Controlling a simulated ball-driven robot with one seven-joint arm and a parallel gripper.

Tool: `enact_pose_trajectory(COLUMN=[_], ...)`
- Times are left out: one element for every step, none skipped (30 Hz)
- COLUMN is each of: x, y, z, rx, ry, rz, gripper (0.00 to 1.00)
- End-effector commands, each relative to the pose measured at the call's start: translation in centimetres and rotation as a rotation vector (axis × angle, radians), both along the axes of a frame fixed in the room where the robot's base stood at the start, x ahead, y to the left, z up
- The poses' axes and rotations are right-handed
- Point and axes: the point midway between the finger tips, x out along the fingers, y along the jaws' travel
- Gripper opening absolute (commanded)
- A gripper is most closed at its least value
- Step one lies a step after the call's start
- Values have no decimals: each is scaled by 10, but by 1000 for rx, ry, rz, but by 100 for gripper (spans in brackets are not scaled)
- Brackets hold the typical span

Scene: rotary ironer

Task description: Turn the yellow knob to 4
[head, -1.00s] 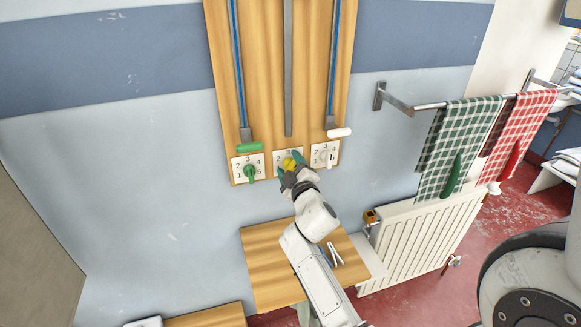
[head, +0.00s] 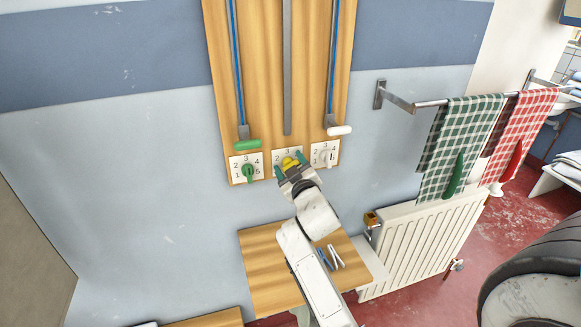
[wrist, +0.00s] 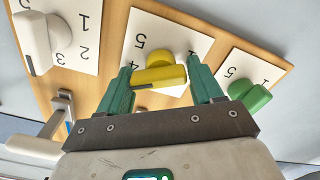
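The yellow knob (head: 290,163) sits on the middle white dial plate (head: 278,156) of the wooden wall board. In the wrist view the yellow knob (wrist: 160,77) is a round base with a bar lying nearly level, one end towards the side with the 4. The exact number it points at cannot be told. My gripper (head: 290,166) is at this knob. In the wrist view my gripper (wrist: 162,84) has its teal fingers spread, one beyond each end of the bar. Whether they touch it cannot be told. Part of the dial is hidden by the knob and fingers.
A green knob (head: 249,172) is on the left dial and a white knob (head: 329,158) on the right dial, both close by. Green (head: 247,145) and white (head: 339,130) lever handles hang above. A wooden shelf (head: 262,262) is below; a towel rail (head: 430,103) is right.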

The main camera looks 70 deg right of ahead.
Motion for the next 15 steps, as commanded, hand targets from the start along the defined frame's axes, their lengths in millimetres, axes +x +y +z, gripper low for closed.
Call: enact_pose_trajectory(x=[0, 0, 0, 0, 0, 0, 0, 0, 0, 0, 0, -1, -1, -2, -4], y=[0, 0, 0, 0, 0, 0, 0, 0, 0, 0, 0, 0, 1, 3, 5], z=[0, 0, 0, 0, 0, 0, 0, 0, 0, 0, 0, 0, 0, 0, 0], rx=[-1, -1, -1, -1, -1, -1, -1, -2, -2, -2, -2, -2, -2, -2, -2], ry=[1, 1, 1, 1, 1, 1, 2, 1, 1, 1, 1, 1, 1, 1, 1], rz=[0, 0, 0, 0, 0, 0, 0, 0, 0, 0, 0, 0, 0, 0, 1], gripper=[71, 74, 78, 80, 83, 83, 83, 83, 83, 83, 83, 83, 83, 83, 83])
